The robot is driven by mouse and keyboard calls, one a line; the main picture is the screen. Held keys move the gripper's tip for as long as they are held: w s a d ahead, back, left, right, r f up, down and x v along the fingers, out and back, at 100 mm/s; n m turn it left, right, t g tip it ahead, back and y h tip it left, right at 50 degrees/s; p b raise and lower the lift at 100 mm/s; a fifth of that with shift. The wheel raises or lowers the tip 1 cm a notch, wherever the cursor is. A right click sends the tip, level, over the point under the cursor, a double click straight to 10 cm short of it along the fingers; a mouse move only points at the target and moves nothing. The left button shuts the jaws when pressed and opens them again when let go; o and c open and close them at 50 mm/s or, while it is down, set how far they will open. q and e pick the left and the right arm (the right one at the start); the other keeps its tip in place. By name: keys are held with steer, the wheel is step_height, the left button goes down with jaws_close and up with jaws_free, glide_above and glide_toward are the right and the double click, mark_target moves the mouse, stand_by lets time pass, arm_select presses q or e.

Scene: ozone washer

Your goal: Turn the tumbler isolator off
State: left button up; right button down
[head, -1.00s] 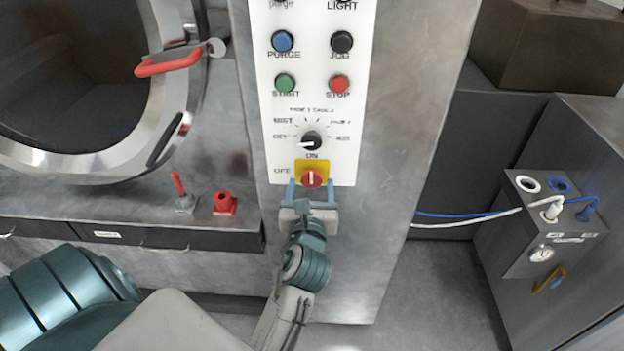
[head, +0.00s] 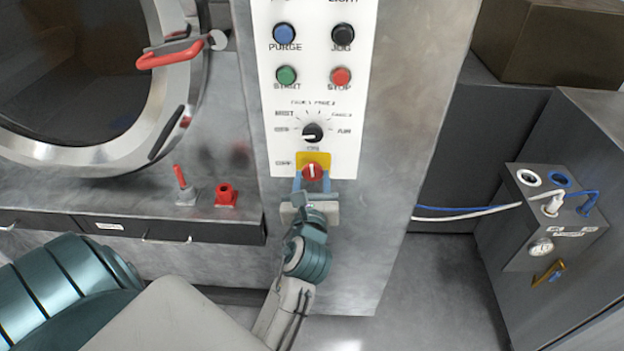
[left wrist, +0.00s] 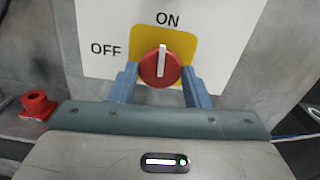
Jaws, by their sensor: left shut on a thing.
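The tumbler isolator is a red round knob (head: 312,172) with a white bar, on a yellow plate (head: 313,158) at the bottom of the white panel. In the left wrist view the knob (left wrist: 153,70) has its bar upright, toward the ON label (left wrist: 167,19). The OFF label (left wrist: 105,49) is to its left. My left gripper (head: 312,181) is at the knob from below, its two blue fingers on either side of it, shut on the knob. The fingertips also show in the left wrist view (left wrist: 160,76). My right gripper is not in view.
Above the knob are a black selector dial (head: 312,132) and several push buttons, among them a red STOP button (head: 341,76). A round door with a red handle (head: 170,55) is at the left. A grey unit with hoses (head: 555,215) stands at the right.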

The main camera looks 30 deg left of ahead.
arm_select(q)
steer(key=n+p, duration=0.1)
steer(key=n, duration=0.6)
steer(key=shift+n, duration=0.4)
steer(key=n+b, duration=0.1)
steer(key=n, duration=0.3)
steer(key=shift+d+n, duration=0.1)
steer(key=shift+n, duration=0.2)
steer(key=n+b, duration=0.1)
steer(key=n, duration=0.2)
steer(key=shift+r+n, duration=0.1)
steer(key=shift+n, duration=0.7)
steer(key=shift+r, duration=0.15)
steer(key=o, duration=0.9)
steer(key=shift+w, duration=0.1)
